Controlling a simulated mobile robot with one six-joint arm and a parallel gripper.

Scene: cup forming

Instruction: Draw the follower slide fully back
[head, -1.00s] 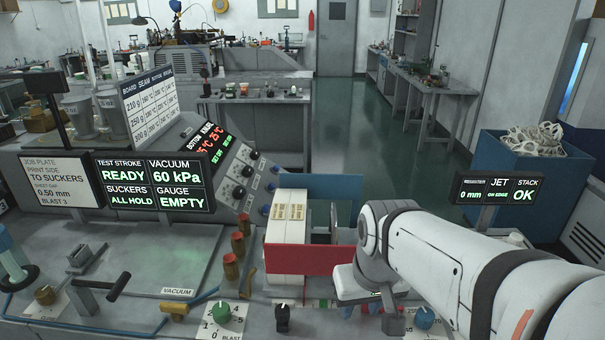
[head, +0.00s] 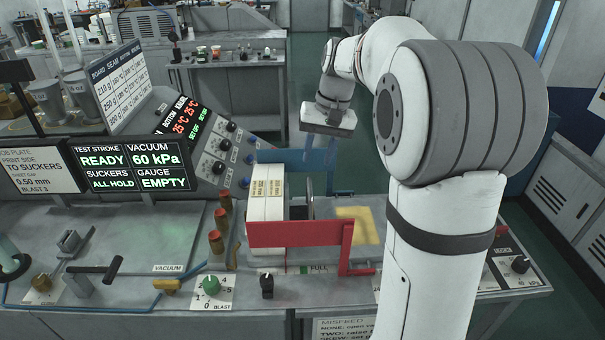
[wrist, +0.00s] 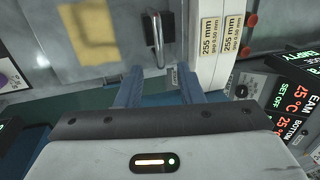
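A steel bar handle (wrist: 154,38) stands up from a grey surface beside the white stack in the wrist view; in the head view a thin dark upright (head: 310,197) shows right of the white stack (head: 265,205). I cannot tell for sure which part is the follower slide. The stack carries yellow labels, reading 255 mm in the wrist view (wrist: 206,45). My gripper (wrist: 160,74) has two blue fingers spread apart with nothing between them. In the head view my gripper (head: 320,152) hangs at the far side of the fixture, apart from the handle.
A red plate (head: 292,233) fronts the stack, and a blue plate (head: 290,160) is behind it. A yellow patch (head: 356,225) marks the grey top to the right. The control panel with knobs (head: 222,150) and the status screen (head: 120,165) stand left.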

